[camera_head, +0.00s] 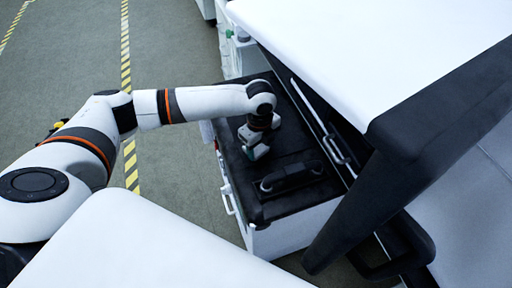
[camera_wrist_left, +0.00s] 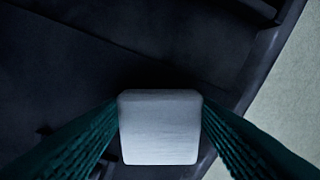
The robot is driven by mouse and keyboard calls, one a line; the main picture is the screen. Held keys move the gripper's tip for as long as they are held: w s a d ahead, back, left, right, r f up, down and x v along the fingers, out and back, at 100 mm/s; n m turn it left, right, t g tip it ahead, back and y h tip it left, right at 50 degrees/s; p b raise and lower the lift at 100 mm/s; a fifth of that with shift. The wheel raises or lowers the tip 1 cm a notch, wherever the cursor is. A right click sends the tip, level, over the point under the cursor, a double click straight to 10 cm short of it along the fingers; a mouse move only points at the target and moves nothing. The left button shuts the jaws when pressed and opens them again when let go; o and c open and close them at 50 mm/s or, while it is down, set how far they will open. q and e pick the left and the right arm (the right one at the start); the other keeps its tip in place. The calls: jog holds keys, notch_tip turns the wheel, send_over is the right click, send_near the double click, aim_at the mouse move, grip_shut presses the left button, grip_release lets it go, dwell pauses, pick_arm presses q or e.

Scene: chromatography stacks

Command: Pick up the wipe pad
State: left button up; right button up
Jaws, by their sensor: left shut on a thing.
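The wipe pad (camera_wrist_left: 160,128) is a pale, square block with rounded corners in the left wrist view. It sits between the two dark green ridged fingers of my left gripper (camera_head: 256,150), which is shut on it. In the head view the gripper points down over the black top of a white cabinet, and I cannot make out the pad apart from the gripper there. Whether the pad touches the surface below is unclear. My right gripper is not in view.
The black cabinet top (camera_head: 283,208) has a raised rim. A dark handle-like object (camera_head: 291,177) lies on it, just in front of the gripper. A large white panel with a dark edge (camera_head: 420,130) stands close on the right. Open floor (camera_head: 180,170) with yellow-black tape is on the left.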

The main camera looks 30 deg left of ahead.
aim_at(259, 149)
pick_arm(q)
notch_tip(259, 149, up, 10)
jog(key=shift+p, duration=0.4)
